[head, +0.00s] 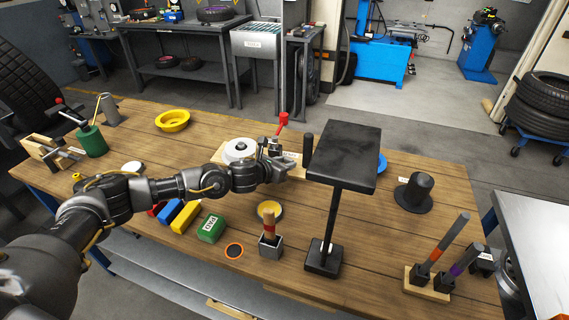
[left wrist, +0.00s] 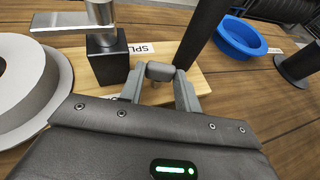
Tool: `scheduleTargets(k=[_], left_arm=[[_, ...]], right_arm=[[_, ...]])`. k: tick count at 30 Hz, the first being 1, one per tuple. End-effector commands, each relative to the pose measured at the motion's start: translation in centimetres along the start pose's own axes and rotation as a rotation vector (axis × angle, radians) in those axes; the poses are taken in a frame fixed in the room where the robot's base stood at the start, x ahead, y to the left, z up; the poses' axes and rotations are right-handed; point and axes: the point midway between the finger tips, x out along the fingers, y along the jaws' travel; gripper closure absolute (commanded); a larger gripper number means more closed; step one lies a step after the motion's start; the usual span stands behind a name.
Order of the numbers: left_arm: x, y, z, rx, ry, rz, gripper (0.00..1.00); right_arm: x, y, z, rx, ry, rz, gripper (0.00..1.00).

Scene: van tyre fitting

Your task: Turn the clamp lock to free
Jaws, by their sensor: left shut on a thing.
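In the left wrist view, a small grey knob (left wrist: 160,72) on a short pin stands on the wooden board (left wrist: 207,82); it appears to be the clamp lock. My left gripper (head: 290,168) has a finger on each side of the knob and is shut on it. The gripper also shows in the left wrist view (left wrist: 158,92). The gripper hides the knob in the head view. Behind it stands the clamp's red-tipped lever (head: 283,119). A black block (left wrist: 108,60) with a metal bar on top is left of the knob. My right gripper is out of view.
A white disc (head: 239,150) lies left of the clamp, and a dark post (head: 308,149) stands right. A tall black flat-topped stand (head: 343,155) is close to the gripper's right. Blue bowl (left wrist: 240,38) and black hat-shaped part (head: 415,192) lie further right.

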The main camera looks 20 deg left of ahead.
Motion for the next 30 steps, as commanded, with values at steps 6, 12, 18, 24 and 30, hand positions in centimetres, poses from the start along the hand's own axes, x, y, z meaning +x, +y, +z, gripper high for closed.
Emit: scheduleTargets(k=[6,12,18,24,30], left_arm=[[0.4,0.5,-0.5,0.055,-0.005,-0.125,0.90],[0.2,0.7,-0.2,0.096,-0.002,-0.229,0.90],[0.1,0.6,0.0,0.100,0.001,-0.242,0.90],[0.1,0.6,0.0,0.100,0.001,-0.241,0.58],[0.1,0.6,0.0,0.100,0.000,-0.241,0.58]], right_arm=[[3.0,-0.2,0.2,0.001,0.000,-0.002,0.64],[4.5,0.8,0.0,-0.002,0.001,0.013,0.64],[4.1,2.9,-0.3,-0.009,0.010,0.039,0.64],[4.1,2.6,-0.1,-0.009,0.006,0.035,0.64],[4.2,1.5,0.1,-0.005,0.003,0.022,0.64]])
